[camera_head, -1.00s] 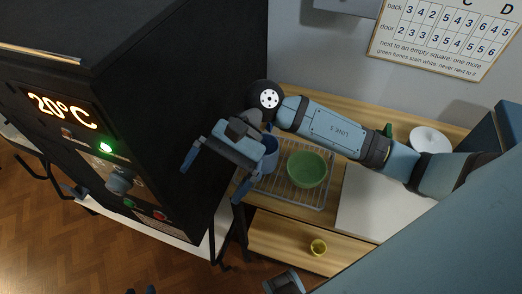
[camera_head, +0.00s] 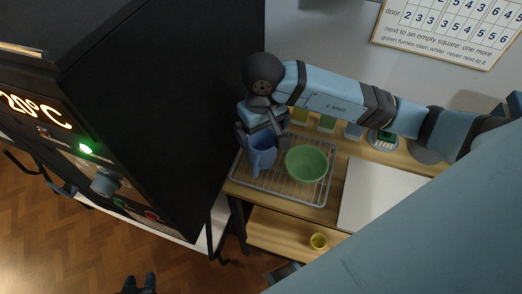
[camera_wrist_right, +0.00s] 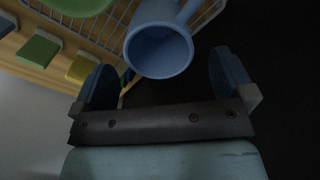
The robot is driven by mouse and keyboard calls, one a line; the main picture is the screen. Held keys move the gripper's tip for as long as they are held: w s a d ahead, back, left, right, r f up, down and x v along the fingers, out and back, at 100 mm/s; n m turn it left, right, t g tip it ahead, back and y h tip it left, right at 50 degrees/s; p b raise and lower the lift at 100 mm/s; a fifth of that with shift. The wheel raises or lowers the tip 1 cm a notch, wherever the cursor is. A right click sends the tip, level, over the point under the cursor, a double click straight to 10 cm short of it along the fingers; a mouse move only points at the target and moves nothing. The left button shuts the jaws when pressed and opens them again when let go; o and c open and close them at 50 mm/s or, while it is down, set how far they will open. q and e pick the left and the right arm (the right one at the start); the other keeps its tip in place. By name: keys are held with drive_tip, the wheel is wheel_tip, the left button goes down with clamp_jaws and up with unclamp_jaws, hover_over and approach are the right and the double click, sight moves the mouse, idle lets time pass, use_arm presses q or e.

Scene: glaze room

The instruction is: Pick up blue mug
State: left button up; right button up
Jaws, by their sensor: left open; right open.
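The blue mug (camera_head: 262,155) stands at the left end of a wire rack (camera_head: 280,190), beside a green bowl (camera_head: 306,164). My right gripper (camera_head: 262,132) is open just above and behind the mug. In the right wrist view the mug (camera_wrist_right: 160,42) shows its open mouth, near and between the tips of the spread fingers (camera_wrist_right: 163,65). Whether either finger touches it I cannot tell. Only the dark fingertips of my left gripper (camera_head: 140,284) show at the bottom edge of the head view, apart and far from the mug.
A tall black kiln (camera_head: 170,110) with a lit display stands close left of the rack. A white board (camera_head: 378,195) lies to the right. Coloured tiles (camera_head: 327,122) stand behind the rack. A yellow cup (camera_head: 318,241) sits on the lower shelf.

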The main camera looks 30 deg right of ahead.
sight(263, 142)
drive_tip(key=shift+d+f+p, duration=0.15)
drive_tip(key=shift+f+p, duration=0.5)
drive_tip(key=shift+f, duration=2.1)
drive_tip(key=c, duration=0.9)
drive_tip(key=shift+r, duration=0.1)
drive_tip(key=shift+c, duration=0.2)
